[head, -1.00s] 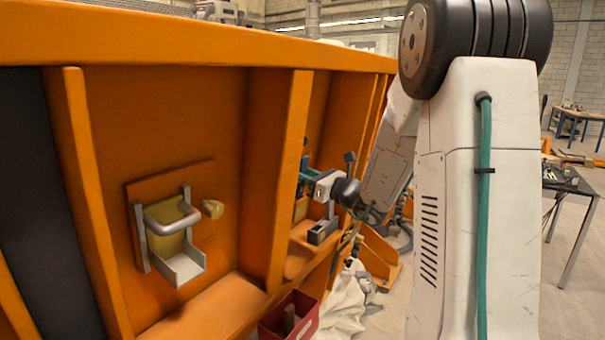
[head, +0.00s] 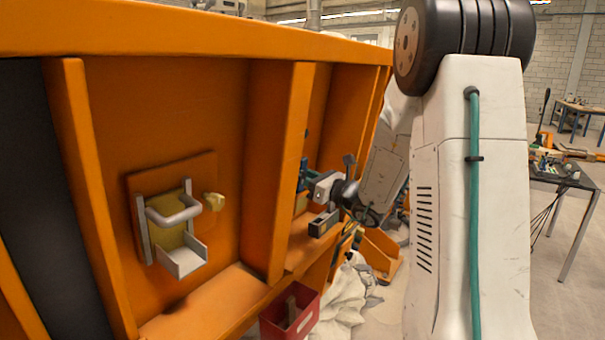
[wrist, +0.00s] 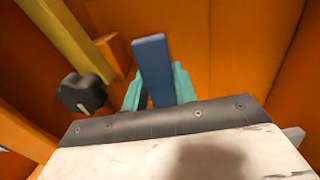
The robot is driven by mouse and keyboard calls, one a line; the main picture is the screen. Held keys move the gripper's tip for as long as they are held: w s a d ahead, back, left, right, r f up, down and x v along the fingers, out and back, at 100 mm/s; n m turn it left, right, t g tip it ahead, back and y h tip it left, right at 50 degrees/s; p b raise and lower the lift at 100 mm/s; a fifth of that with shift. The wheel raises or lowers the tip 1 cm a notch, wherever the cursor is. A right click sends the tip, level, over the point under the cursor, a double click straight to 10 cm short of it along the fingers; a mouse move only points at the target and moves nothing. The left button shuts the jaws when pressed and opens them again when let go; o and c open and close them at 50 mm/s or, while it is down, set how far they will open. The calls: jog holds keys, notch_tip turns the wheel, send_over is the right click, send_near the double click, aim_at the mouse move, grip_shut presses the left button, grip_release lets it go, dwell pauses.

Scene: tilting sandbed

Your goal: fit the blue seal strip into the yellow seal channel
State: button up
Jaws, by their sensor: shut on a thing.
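In the wrist view the blue seal strip (wrist: 153,70) stands up between the teal fingers of my gripper (wrist: 158,92), which is shut on it. Its far end points toward the orange wall and looks free. A long yellow bar (wrist: 62,42) runs diagonally at the upper left, apart from the strip; it may be the yellow seal channel. In the head view my gripper (head: 305,178) is at the orange bay beyond an upright rib, which hides part of it. I cannot make out contact between strip and channel.
A black knob (wrist: 80,94) sits left of my gripper. The orange rib (head: 280,170) stands beside the gripper's bay. A bracket with a grey handle (head: 175,216) is on the left panel. A red bin (head: 290,316) and white sacks (head: 345,300) lie below.

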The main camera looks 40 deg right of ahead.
aim_at(301, 188)
jog(key=shift+w+a+f, duration=0.1)
jog(key=shift+w+f, duration=0.05)
jog(key=shift+f, duration=0.8)
jog(key=shift+w+a+f, duration=0.1)
jog(key=shift+w+f, duration=0.05)
jog(key=shift+f, duration=0.75)
jog(key=o, duration=1.6)
